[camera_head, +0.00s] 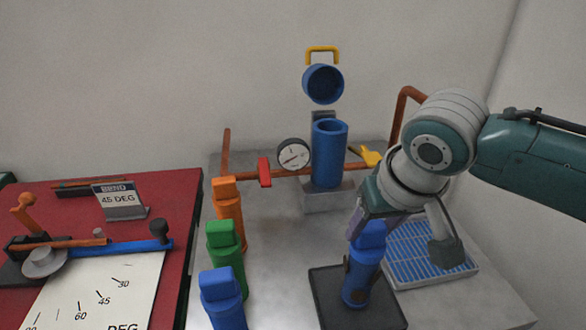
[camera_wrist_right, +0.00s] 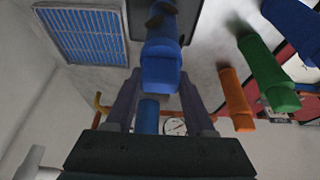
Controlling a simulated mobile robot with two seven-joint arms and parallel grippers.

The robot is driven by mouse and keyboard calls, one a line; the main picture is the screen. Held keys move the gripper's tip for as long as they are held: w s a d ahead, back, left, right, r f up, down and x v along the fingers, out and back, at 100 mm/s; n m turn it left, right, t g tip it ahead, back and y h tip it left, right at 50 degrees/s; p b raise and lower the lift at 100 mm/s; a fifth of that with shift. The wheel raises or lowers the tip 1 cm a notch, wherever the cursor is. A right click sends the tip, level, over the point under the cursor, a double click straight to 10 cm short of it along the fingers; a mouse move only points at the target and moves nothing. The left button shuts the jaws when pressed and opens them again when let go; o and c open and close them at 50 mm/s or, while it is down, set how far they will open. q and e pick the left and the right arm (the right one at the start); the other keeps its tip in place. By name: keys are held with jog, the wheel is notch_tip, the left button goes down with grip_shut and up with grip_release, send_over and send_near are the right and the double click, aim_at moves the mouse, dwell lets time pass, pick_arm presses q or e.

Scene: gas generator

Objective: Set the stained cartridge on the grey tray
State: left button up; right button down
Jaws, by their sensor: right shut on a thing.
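The stained cartridge (camera_head: 360,285) is blue with dark brown patches on its side. It is upright over the dark grey tray (camera_head: 324,287) at the bottom middle of the head view; I cannot tell whether its base touches the tray. My right gripper (camera_head: 368,232) reaches down from the right and is shut on the cartridge's upper part. In the right wrist view the cartridge (camera_wrist_right: 162,58) sits between the two fingers, with the tray (camera_wrist_right: 195,10) behind its far end. My left gripper is not in view.
Orange (camera_head: 229,212), green (camera_head: 225,252) and clean blue (camera_head: 222,295) cartridges stand in a row to the left. A tray with a blue grid (camera_head: 428,255) lies right. Behind stand an open blue cylinder (camera_head: 328,155), gauge (camera_head: 293,155) and pipes. A red table (camera_head: 170,212) adjoins on the left.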

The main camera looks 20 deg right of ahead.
jog(key=shift+c, duration=1.3)
grip_release()
jog(key=shift+f, duration=0.15)
jog(key=shift+r, duration=0.35)
jog(key=p+v, duration=0.3)
jog(key=v, duration=0.8)
jog(key=s+a+f+n, duration=0.1)
jog(key=s+a+n, duration=0.1)
jog(key=s, duration=0.6)
jog(key=s+a+f+n+y, duration=0.1)
jog(key=s+a+f+n, duration=0.1)
jog(key=s, duration=0.6)
jog(key=shift+s+a+f+n+g, duration=0.3)
jog(key=shift+s+a+g, duration=0.1)
jog(key=shift+a, duration=0.25)
